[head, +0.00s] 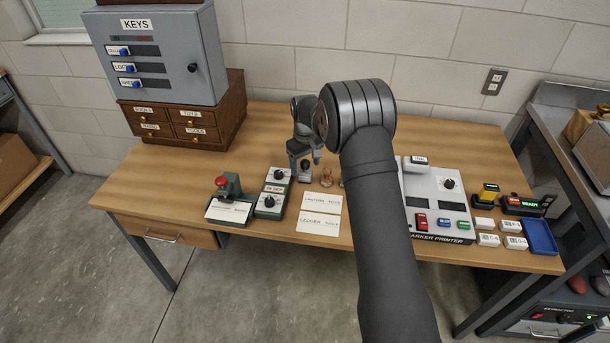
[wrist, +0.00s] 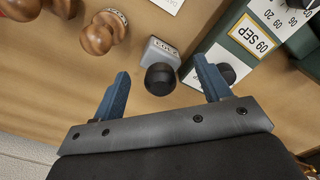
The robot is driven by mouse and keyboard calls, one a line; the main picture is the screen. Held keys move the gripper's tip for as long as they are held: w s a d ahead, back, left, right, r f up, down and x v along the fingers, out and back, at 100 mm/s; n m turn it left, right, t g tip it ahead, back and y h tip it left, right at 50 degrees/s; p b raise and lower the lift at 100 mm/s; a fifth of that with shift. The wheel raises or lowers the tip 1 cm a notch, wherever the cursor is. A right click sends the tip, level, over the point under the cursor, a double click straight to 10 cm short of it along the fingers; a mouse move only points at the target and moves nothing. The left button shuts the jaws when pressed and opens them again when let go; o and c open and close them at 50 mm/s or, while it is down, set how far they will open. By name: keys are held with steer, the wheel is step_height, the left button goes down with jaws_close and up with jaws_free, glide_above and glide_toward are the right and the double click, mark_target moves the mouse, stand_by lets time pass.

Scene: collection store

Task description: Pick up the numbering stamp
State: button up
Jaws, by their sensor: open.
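A small grey block with a round black knob and a white label, which looks like the numbering stamp (wrist: 163,50), stands on the wooden table. In the wrist view it lies between and beyond the fingertips. In the head view the stamp (head: 304,174) shows small beneath my gripper (head: 311,158). My gripper also shows in the wrist view (wrist: 161,68), with its two blue fingers apart and nothing held. I cannot tell whether the fingertips are at the height of the knob.
Wooden-handled stamps (wrist: 98,36) stand close beside it. A green date unit (wrist: 240,45) with a black knob stands on the other side, near one finger. Cards (head: 318,224) lie in front. A marker printer (head: 438,207) stands at right, a key cabinet (head: 160,50) at back left.

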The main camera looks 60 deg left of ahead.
step_height(320, 180, down, 3)
steer(key=shift+r, duration=0.1)
steer(key=c, duration=0.9)
step_height(320, 180, up, 10)
steer(key=shift+r, duration=0.1)
steer(key=shift+c, duration=0.2)
steer(key=o, duration=0.4)
steer(key=shift+c, duration=1.4)
steer(key=d+f, duration=0.2)
steer(key=d, duration=1.4)
steer(key=shift+s+f, duration=0.25)
steer(key=shift+s, duration=0.15)
